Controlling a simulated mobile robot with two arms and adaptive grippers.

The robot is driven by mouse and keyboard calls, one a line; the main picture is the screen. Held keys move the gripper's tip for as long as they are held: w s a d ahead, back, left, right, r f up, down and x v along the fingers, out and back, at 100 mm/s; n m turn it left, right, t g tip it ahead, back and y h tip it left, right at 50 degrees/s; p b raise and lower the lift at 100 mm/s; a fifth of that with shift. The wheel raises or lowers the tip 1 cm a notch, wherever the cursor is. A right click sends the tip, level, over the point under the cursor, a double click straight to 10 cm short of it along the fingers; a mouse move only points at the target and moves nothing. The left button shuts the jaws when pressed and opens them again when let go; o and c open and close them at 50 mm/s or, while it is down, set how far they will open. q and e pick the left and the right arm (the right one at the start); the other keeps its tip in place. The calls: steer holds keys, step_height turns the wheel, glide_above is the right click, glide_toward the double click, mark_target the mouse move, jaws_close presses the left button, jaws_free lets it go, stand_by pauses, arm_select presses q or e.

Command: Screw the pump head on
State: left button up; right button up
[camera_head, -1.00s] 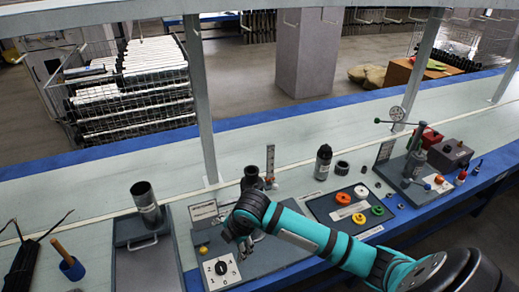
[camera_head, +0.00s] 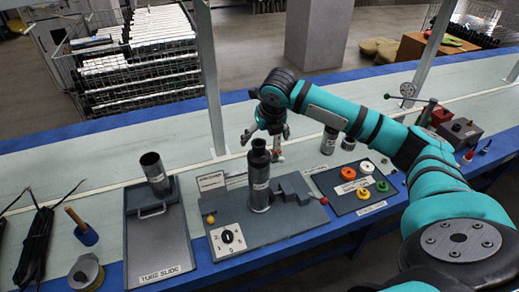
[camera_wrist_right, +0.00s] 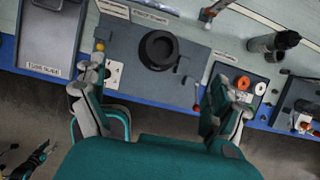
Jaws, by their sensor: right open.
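The pump tube (camera_head: 260,186), a dark cylinder with a pale label, stands upright on a grey fixture (camera_head: 225,213). A narrower black part (camera_head: 259,153) sits on its top; I cannot tell if it is screwed tight. From above, in the right wrist view, the top is a black ring (camera_wrist_right: 143,50) with a dark opening. My right gripper (camera_head: 266,135) is open and empty, behind and above the tube top in the head view. Its fingers (camera_wrist_right: 163,88) are spread wide in the wrist view. A dark and teal piece at that view's lower left may be my left gripper; its jaws are unclear.
A tray (camera_head: 335,201) with coloured rings lies to the right, with a dark bottle (camera_head: 329,141) behind it. A tube slide (camera_head: 143,240) holding an upright tube (camera_head: 155,174) is to the left. A red-knobbed lever (camera_head: 324,201) sticks out from the fixture.

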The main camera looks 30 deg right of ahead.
mark_target(259, 152)
steer(key=p+x, duration=0.1)
steer(key=x, duration=1)
steer(key=shift+w+f, duration=0.2)
steer(key=c, duration=1.5)
steer(key=o, duration=0.8)
steer(key=c, duration=0.7)
steer(key=shift+r, duration=0.1)
